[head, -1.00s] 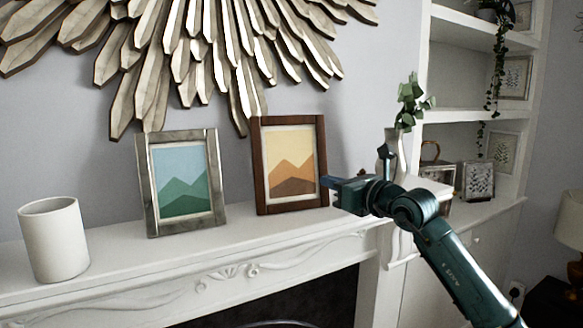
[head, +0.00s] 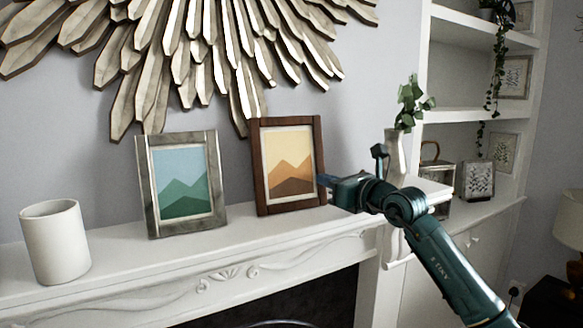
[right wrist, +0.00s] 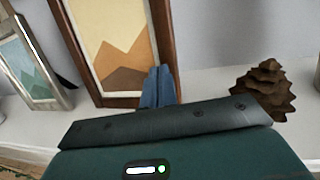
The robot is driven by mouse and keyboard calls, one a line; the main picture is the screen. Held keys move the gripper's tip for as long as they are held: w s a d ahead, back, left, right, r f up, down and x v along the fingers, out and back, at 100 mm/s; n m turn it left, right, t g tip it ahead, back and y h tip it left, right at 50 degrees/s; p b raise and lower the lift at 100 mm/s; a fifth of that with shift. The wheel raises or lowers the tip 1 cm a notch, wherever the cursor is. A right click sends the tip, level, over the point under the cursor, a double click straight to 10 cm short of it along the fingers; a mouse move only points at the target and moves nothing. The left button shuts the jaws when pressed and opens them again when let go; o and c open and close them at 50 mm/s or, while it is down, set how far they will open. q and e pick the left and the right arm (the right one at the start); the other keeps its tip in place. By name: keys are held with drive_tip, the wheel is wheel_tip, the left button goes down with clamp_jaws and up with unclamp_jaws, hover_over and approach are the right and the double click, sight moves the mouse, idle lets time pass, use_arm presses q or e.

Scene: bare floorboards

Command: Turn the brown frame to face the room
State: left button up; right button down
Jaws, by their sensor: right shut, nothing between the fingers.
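The brown frame (head: 260,170) stands upright on the white mantel, holding a picture of orange and brown mountains. Its picture side shows to me in the head view. My right gripper (head: 323,181) is shut and empty, with its fingertips at the frame's right edge, low down. In the right wrist view the closed blue fingers (right wrist: 157,88) overlap the lower right part of the brown frame (right wrist: 168,40); whether they touch it I cannot tell. My left gripper is not in view.
A grey frame (head: 148,190) with green mountains stands to the left, and a white cylinder pot (head: 55,240) further left. A brown pinecone-like ornament (right wrist: 265,88) sits right of my fingers. A white vase (head: 394,150) with leaves stands behind my right arm. The mantel's front strip (head: 200,248) is clear.

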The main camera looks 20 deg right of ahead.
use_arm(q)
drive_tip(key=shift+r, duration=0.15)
use_arm(e)
drive_tip(key=shift+w, duration=0.45)
